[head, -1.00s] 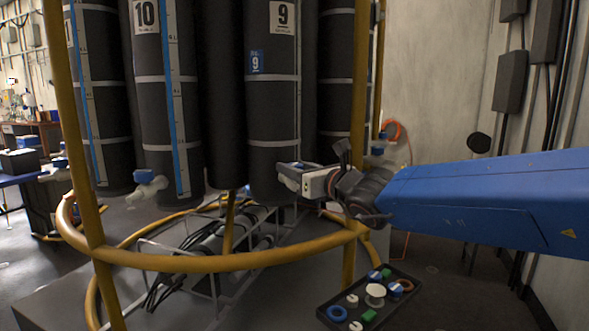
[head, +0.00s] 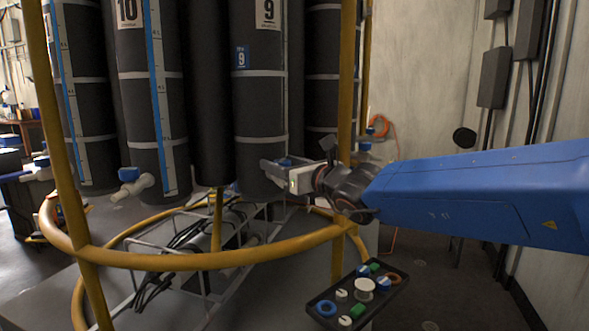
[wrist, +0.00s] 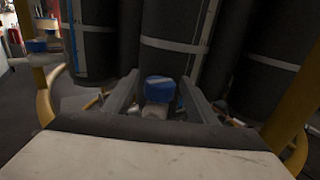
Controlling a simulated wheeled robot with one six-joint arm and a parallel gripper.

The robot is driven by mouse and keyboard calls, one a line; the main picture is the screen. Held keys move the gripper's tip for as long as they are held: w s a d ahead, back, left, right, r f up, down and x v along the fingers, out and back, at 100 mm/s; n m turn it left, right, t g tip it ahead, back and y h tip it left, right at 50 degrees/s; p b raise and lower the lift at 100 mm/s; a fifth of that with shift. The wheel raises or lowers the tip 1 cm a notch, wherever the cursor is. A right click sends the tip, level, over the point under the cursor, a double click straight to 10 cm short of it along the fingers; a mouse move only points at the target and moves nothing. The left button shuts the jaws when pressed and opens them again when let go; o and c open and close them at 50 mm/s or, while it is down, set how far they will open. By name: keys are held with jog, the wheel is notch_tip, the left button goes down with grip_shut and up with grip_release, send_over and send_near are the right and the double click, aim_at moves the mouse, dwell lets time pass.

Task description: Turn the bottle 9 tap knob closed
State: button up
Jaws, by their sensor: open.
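Bottle 9 (head: 259,115) is a tall dark cylinder with white bands, a white 9 label and a blue 9 tag, hanging inside the yellow frame. Its tap shows in the wrist view as a blue knob (wrist: 159,88) on a white body (wrist: 156,110). In the head view, a bit of the blue knob (head: 285,161) shows by the fingers. My gripper (head: 266,175) is at the foot of bottle 9. In the wrist view its two fingers stand open, one on each side of the knob, with gaps visible. The knob's handle direction is hard to tell.
Bottle 10 (head: 153,90) hangs to the left with its own white and blue tap (head: 134,182). A yellow ring rail (head: 205,263) runs below, and a yellow post (head: 346,90) stands near my wrist. A dark tray (head: 385,303) of small parts is at lower right.

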jog(key=v, duration=1.7)
jog(key=shift+r, duration=0.1)
jog(key=w+r+n+g+y, duration=0.3)
jog(key=w+n+g+y, duration=0.15)
jog(key=w, duration=0.35)
jog(key=w+d+f+n+g+y, duration=0.3)
jog(key=d+f+n+g, duration=0.15)
jog(key=d+g, duration=0.25)
jog(key=w+a, duration=0.1)
jog(key=a, duration=0.4)
jog(key=w+a, duration=0.1)
jog(key=a, duration=0.5)
jog(key=w+a+r, duration=0.1)
jog(key=a, duration=0.5)
jog(key=shift+c, duration=0.3)
jog(key=c, duration=1)
